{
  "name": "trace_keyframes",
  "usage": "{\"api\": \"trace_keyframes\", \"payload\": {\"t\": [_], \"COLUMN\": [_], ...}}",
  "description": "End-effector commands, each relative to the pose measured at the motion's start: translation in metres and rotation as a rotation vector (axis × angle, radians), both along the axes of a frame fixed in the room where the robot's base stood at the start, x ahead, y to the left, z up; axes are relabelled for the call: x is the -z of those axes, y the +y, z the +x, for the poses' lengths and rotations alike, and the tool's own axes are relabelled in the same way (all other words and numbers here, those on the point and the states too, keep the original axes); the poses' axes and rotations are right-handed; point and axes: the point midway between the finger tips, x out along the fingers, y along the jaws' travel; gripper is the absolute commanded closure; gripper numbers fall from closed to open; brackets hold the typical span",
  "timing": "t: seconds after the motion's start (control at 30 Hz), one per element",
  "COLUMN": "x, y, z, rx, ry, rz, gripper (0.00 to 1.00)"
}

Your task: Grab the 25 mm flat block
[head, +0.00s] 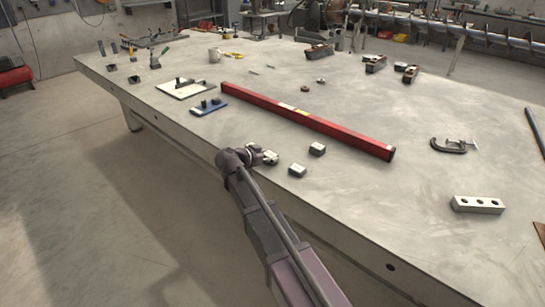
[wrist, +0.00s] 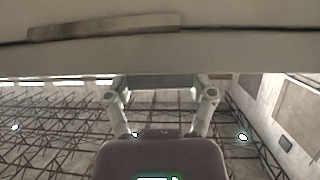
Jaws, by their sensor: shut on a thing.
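My gripper (head: 264,155) is low at the near edge of the grey table, left of two small metal blocks. In the wrist view my gripper (wrist: 161,88) has its two fingers apart, with a grey flat block (wrist: 160,82) between the tips. It is shut on this block, whose size I cannot read. In the head view the held block is mostly hidden by my gripper. One small block (head: 297,170) lies just right of the gripper, and another (head: 317,149) lies farther back to the right.
A long red beam (head: 305,120) lies behind the blocks. A blue part (head: 209,107) and a white plate (head: 187,90) are to the left. A clamp (head: 453,145) and a block with holes (head: 477,205) are to the right. The table's right front is largely clear.

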Motion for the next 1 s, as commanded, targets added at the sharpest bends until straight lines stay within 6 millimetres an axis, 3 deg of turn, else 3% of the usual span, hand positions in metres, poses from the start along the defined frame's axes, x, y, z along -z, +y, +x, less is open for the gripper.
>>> {"api": "trace_keyframes", "payload": {"t": [0.4,1.0], "x": [-0.035,-0.041], "y": [0.000,0.066], "z": [0.000,-0.107], "rx": [0.000,-0.002], "ry": [-0.001,-0.001], "rz": [-0.002,-0.001], "gripper": [0.90,0.90]}}
